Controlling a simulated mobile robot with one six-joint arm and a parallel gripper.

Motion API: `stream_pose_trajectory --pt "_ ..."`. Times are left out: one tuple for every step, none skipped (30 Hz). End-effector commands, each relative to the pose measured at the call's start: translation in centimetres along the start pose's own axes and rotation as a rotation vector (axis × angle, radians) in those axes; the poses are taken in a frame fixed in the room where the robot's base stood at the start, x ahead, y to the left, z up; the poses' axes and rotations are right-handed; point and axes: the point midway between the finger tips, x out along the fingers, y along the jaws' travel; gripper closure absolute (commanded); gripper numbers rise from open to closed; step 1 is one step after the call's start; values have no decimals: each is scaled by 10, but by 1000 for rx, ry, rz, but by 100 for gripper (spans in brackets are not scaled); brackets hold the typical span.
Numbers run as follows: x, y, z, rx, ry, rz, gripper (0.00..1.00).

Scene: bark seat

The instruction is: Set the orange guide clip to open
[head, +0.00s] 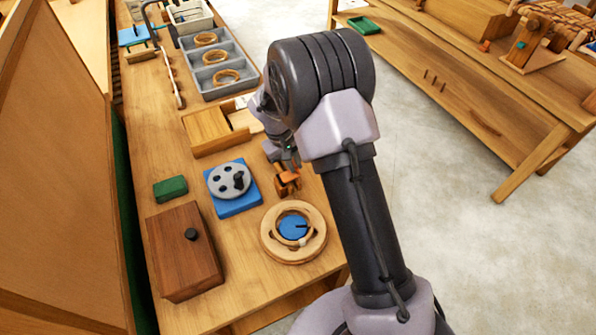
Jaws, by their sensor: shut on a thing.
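The orange guide clip (288,183) is a small orange piece near the right edge of the wooden bench (160,130), right of a blue block with a grey disc. My gripper (284,166) is directly above the clip and touches it from its far side, shut on it. The arm partly covers the gripper and its fingertips are small in the head view. I cannot tell from this view whether the clip is set open or shut.
A blue block (239,207) bears a grey disc with a black knob. A round wooden ring piece (268,240) with a blue centre stands nearer. A brown box (180,250), a green block (171,188) and a grey tray (236,57) with rings are also on the bench.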

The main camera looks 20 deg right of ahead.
Motion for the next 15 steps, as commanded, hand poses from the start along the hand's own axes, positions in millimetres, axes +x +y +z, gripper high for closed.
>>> stream_pose_trajectory --pt "-1 -3 -3 -4 0 40 100" --pt "-2 -4 -4 -4 0 68 100" --pt "-3 -6 -5 -3 0 106 100" --pt "-4 -7 -5 -3 0 134 100" --pt "-5 -9 -5 -2 -1 162 100" --pt "-7 -10 -5 -2 -1 200 100" --pt "-8 -12 -5 -2 -1 227 100" --pt "-9 -13 -5 -2 -1 254 100" --pt "-11 -15 -5 -2 -1 290 100" --pt "-12 -16 -5 -2 -2 316 100" --pt "-13 -18 -4 -2 -2 341 100" --pt "-15 -19 -4 -2 -2 374 100" --pt "-16 -20 -4 -1 -2 398 100" --pt "-17 -22 -4 -1 -2 421 100" --pt "-18 -23 -4 -1 -2 450 100"
